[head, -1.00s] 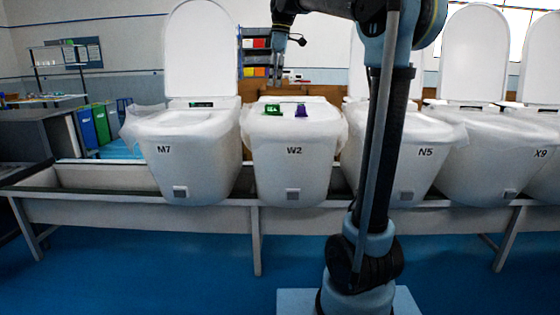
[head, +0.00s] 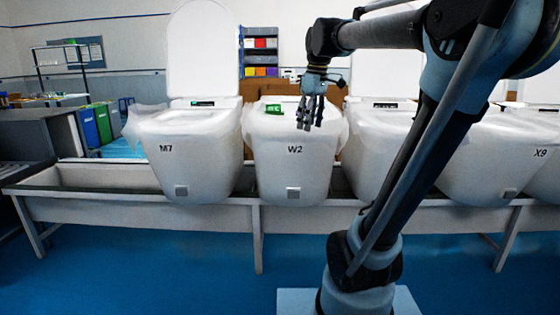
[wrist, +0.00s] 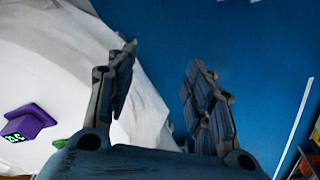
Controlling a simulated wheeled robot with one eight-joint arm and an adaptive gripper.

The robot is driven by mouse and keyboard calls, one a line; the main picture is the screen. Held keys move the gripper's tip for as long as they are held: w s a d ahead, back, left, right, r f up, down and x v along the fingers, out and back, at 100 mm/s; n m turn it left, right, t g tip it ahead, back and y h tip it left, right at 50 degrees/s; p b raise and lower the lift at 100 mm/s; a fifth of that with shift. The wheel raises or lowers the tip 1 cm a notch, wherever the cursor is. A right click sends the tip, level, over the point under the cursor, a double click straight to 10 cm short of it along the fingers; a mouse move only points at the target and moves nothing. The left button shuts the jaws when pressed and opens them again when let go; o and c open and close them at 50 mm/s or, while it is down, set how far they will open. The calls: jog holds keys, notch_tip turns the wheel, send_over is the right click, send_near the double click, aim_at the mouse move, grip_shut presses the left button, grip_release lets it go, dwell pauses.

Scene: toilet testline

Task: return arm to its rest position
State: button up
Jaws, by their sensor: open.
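My gripper (head: 310,115) hangs fingers-down in front of the toilet marked W2 (head: 292,168) in the head view. In the wrist view my gripper (wrist: 162,100) has its two fingers spread apart with nothing between them. A purple item (wrist: 30,120) with a small green display lies on the white surface at the left of the wrist view, apart from the fingers. In the head view the purple item is hidden behind the gripper. A green item (head: 274,108) sits on top of W2.
Toilet M7 (head: 190,150) stands to the left with its lid up, and X9 (head: 505,165) to the right. All stand on a long white bench (head: 150,212). Blue floor (head: 180,270) in front is clear. A shelf of coloured bins (head: 260,52) stands at the back.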

jog(key=s+d+f+m, duration=0.3)
jog(key=s+f, duration=0.3)
jog(key=f, duration=0.3)
jog(key=s+d+f+m, duration=0.3)
jog(key=s+f, duration=0.4)
jog(key=f, duration=0.3)
jog(key=s+d+f+m+t+h, duration=0.1)
jog(key=s+d+f+m, duration=0.2)
jog(key=s+f, duration=0.4)
notch_tip(320, 180, down, 3)
jog(key=shift+m, duration=0.7)
jog(key=shift+d, duration=0.1)
jog(key=shift+w+f, duration=0.2)
jog(key=shift+w, duration=0.3)
